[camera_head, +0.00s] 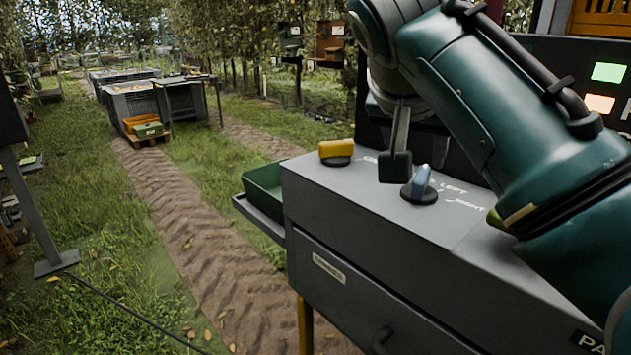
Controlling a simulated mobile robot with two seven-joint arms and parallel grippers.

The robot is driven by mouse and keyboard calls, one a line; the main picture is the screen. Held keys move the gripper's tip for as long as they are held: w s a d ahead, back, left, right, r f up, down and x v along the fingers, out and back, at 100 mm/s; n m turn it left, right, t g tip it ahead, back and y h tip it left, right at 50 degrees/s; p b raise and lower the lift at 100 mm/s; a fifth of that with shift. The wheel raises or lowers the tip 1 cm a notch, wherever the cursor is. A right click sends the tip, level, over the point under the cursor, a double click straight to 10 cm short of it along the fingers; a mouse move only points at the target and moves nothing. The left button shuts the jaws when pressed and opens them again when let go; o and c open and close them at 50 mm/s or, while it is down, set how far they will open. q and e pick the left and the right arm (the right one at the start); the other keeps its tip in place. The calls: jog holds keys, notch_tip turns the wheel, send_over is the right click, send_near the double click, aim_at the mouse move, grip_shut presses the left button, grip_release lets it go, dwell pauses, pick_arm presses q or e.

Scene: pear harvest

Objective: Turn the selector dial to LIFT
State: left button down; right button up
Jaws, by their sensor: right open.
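A blue-topped dial (419,186) on a dark round base stands on the grey control box (345,205). White lettering is printed around it; one word to its right reads like LIFT or LEFT, too small to be sure. The dial's pointer setting cannot be made out. My right gripper (396,166) hangs open and empty just left of and above the dial, apart from it in the picture; one dark finger pad shows clearly and the other is hidden. It covers some of the lettering. My left gripper is out of view.
A yellow knob (336,151) sits on the same box, left of my gripper. A green tray (263,188) is at the box's left side. A dark panel with lit green (608,72) and orange squares stands behind. Crates (133,101) stand far back along the dirt track.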

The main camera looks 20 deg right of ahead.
aim_at(422, 175)
jog(key=b+x, duration=0.1)
jog(key=x, duration=0.8)
jog(key=shift+d, duration=0.2)
jog(key=shift+c, duration=0.3)
grip_shut()
jog(key=shift+s, duration=0.1)
